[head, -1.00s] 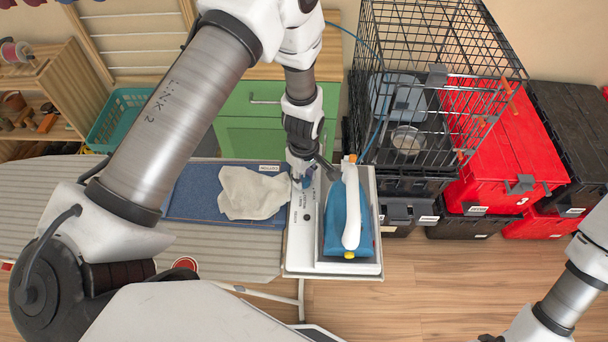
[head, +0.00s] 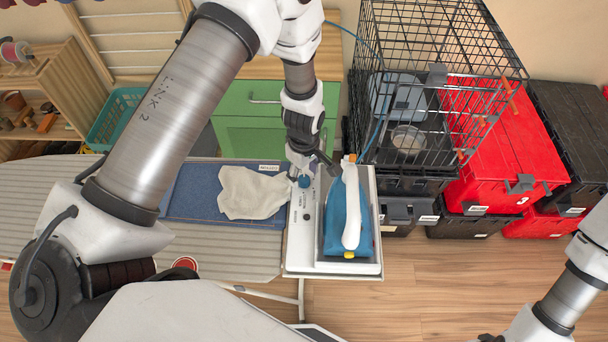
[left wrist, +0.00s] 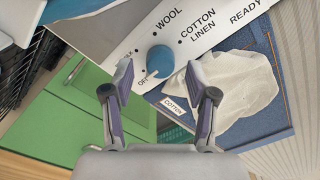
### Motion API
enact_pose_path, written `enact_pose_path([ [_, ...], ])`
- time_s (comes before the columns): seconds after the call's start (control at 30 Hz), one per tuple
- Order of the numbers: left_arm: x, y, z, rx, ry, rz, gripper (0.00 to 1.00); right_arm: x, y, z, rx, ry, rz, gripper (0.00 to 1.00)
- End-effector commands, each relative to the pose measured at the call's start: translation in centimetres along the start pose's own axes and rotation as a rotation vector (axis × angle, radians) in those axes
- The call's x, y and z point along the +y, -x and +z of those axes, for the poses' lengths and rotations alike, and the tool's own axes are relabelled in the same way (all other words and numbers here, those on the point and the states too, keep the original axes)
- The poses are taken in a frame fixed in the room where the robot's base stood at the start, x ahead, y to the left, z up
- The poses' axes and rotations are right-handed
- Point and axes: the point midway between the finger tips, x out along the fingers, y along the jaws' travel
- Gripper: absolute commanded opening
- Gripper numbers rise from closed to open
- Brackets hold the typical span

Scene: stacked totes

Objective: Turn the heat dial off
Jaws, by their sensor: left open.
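The round blue heat dial (left wrist: 160,59) sits on a white panel (left wrist: 118,46) marked WOOL, COTTON, LINEN and a partly hidden OFF. It also shows in the head view (head: 304,181), left of the iron. My left gripper (left wrist: 159,74) is open, with one fingertip to each side of the dial's near edge. I cannot tell whether they touch it or how far above the panel they are. The dial's pointer is too small to read surely. The blue iron (head: 341,215) with a white handle rests in its tray on the right.
A cream cloth (head: 252,192) lies on blue denim (head: 193,190) on the striped ironing board (head: 235,246), left of the panel. A wire crate (head: 440,80) stands behind, with red and black totes (head: 512,150) at the right. Wooden floor is clear in front.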

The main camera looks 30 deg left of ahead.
Motion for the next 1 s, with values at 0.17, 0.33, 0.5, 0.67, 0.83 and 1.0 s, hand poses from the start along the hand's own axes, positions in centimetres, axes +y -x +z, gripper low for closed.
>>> enact_pose_path([
  [0.17,0.1,4.5,0.0,0.002,0.0,0.005,0.58,0.0,0.0,0.0,0.0,0.0,0.0,0.56],
  [0.33,0.1,8.5,0.0,0.001,0.001,0.003,0.58,0.0,0.0,0.0,0.0,0.0,0.0,0.56],
  [0.5,0.0,10.4,0.0,0.001,0.0,0.0,0.58,0.0,0.0,0.0,0.0,0.0,0.0,0.56],
  [0.67,0.0,10.5,0.0,0.0,0.0,-0.001,0.58,0.0,0.0,0.0,0.0,0.0,0.0,0.56],
  [0.83,0.0,10.5,0.0,0.0,0.0,-0.001,0.58,0.0,0.0,0.0,0.0,0.0,0.0,0.56],
  [1.0,0.0,10.6,0.0,0.0,0.0,-0.001,0.58,0.0,0.1,0.0,0.0,0.0,0.0,0.56],
])
